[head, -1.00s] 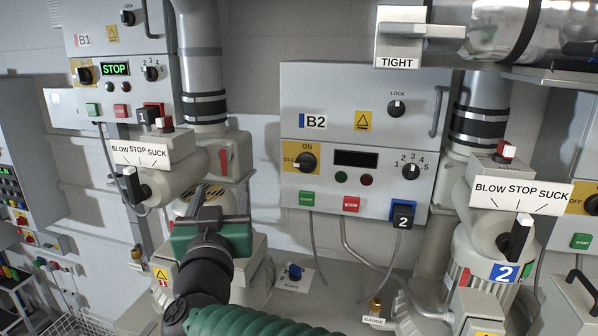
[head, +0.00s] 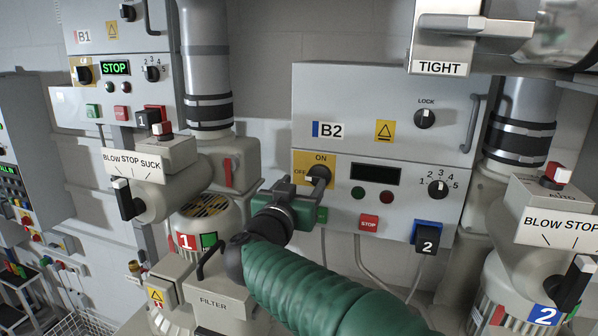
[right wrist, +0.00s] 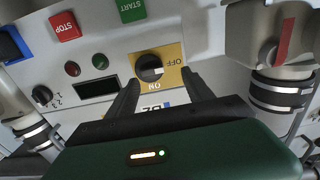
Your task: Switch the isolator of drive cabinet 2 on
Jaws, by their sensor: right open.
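Drive cabinet B2 (head: 450,130) is a grey box on the wall. Its isolator is a black round knob (head: 318,174) on a yellow plate (head: 300,160) marked ON at the top and OFF at the left. In the right wrist view the knob (right wrist: 149,67) has its white mark toward OFF. The cabinet display (head: 375,173) is dark. My right gripper (head: 304,192) is open at the isolator, close in front of the plate. In the right wrist view its fingers (right wrist: 160,83) stand either side of the knob's lower part, apart from it; contact is not visible. My left gripper is not in view.
Below the isolator are a green start button, partly hidden, and a red STOP button (head: 369,223). A selector knob (head: 438,187) and LOCK knob (head: 425,118) are on the same cabinet. A TIGHT-labelled block (head: 440,68) juts out at upper right. A filter housing (head: 213,302) stands below left.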

